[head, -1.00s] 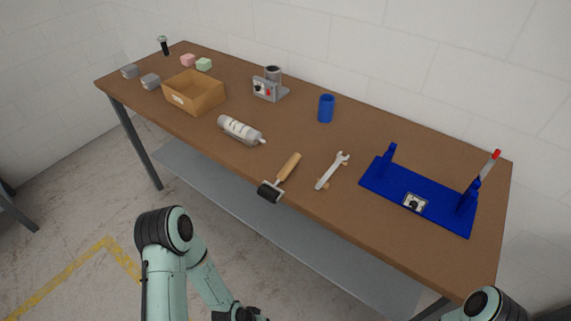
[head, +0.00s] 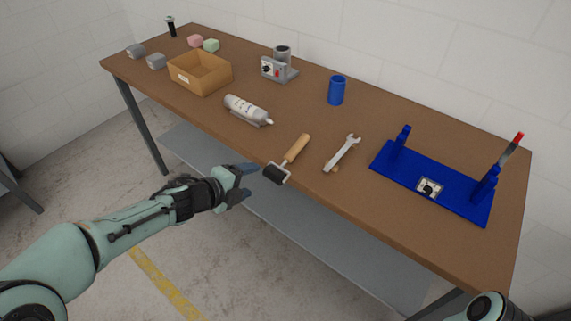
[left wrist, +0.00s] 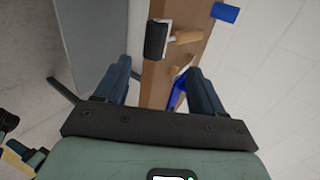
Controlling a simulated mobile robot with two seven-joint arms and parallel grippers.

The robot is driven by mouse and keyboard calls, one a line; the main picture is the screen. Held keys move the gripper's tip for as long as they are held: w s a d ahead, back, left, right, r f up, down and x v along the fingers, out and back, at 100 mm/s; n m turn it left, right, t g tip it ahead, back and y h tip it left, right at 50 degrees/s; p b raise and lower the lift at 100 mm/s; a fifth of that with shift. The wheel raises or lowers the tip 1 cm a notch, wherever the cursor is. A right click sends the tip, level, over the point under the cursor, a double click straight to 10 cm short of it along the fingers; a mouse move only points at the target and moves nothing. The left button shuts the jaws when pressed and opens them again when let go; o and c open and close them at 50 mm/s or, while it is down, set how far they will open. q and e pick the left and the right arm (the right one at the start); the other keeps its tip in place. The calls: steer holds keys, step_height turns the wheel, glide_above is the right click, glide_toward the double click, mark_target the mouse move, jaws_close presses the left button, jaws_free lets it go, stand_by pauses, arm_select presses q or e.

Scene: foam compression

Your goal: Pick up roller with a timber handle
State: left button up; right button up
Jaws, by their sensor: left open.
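The roller lies on the table near its front edge, with a black cylinder (head: 277,173) at the edge and a timber handle (head: 298,148) pointing back and right. In the left wrist view the roller's black cylinder (left wrist: 157,40) shows ahead of the fingers, with part of the timber handle (left wrist: 187,37) to its right. My left gripper (head: 250,183) is open and empty, just off the front edge, left of the roller and apart from it. The right gripper is out of view.
The front table edge is close to my gripper.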

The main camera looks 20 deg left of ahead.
mark_target(270, 175)
arm_select(q)
steer(key=b+x, duration=0.1)
steer(key=x, duration=0.5)
steer(key=shift+s+f+b, duration=0.1)
steer(key=shift+b, duration=0.3)
steer(key=b+x, duration=0.1)
steer(key=x, duration=0.1)
steer(key=b+x, duration=0.1)
steer(key=x, duration=0.1)
steer(key=shift+f, duration=0.45)
steer(key=shift+w+d, duration=0.1)
steer(key=shift+w, duration=0.2)
steer(key=shift+c, duration=0.3)
jaws_close()
